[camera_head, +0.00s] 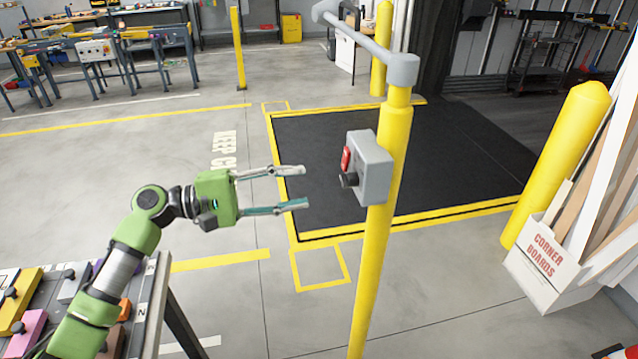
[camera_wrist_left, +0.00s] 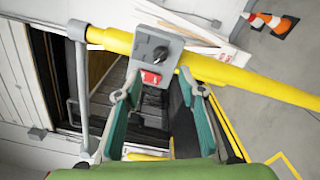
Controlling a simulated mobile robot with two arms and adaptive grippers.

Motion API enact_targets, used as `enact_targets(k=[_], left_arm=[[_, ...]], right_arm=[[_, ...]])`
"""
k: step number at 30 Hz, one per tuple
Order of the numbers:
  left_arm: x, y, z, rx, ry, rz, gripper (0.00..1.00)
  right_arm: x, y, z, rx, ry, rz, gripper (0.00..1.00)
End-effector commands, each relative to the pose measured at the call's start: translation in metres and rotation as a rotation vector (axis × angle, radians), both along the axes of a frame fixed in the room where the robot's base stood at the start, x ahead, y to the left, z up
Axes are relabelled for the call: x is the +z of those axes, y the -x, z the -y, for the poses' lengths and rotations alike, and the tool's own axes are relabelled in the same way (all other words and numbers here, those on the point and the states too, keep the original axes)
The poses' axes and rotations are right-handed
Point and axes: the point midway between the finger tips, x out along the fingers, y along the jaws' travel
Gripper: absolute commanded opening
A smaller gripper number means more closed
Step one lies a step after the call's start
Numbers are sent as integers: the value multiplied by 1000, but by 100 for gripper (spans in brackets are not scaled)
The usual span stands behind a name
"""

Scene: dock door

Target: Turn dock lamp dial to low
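A grey control box (camera_head: 370,168) is fixed to a yellow post (camera_head: 382,230). On its face are a red part (camera_head: 346,159) and a black dial (camera_head: 349,180) below it. The left wrist view shows the same box (camera_wrist_left: 147,48), with the dial (camera_wrist_left: 160,53) and the red part (camera_wrist_left: 151,78). My left gripper (camera_head: 305,187) is open and empty, to the left of the box and apart from it, its fingers pointing at the box. In the left wrist view its fingertips (camera_wrist_left: 157,93) lie on either side below the red part. The dial's setting is too small to read. My right gripper is not in view.
A grey rail (camera_head: 360,42) tops the post. A yellow bollard (camera_head: 560,160) and a box marked "Corner boards" (camera_head: 545,262) stand at right. A workbench (camera_head: 150,300) with coloured items is at lower left. The floor around the gripper is clear.

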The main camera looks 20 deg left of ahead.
Motion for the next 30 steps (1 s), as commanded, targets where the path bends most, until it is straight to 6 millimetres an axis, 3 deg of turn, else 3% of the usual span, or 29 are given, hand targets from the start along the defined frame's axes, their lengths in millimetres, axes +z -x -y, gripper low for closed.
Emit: enact_targets(k=[6, 23, 26, 29, 30], left_arm=[[0, 13, -20, 0, 0, -1, 37], [-1, 14, -22, 1, -1, -2, 37], [-14, 9, -25, 23, -11, -13, 37], [-52, -4, -35, 85, -51, -47, 37], [-76, -10, -41, 119, -80, -66, 37]], right_arm=[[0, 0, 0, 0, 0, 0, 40], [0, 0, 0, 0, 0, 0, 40], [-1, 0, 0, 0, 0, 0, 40], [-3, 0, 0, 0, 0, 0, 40], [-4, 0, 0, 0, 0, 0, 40]])
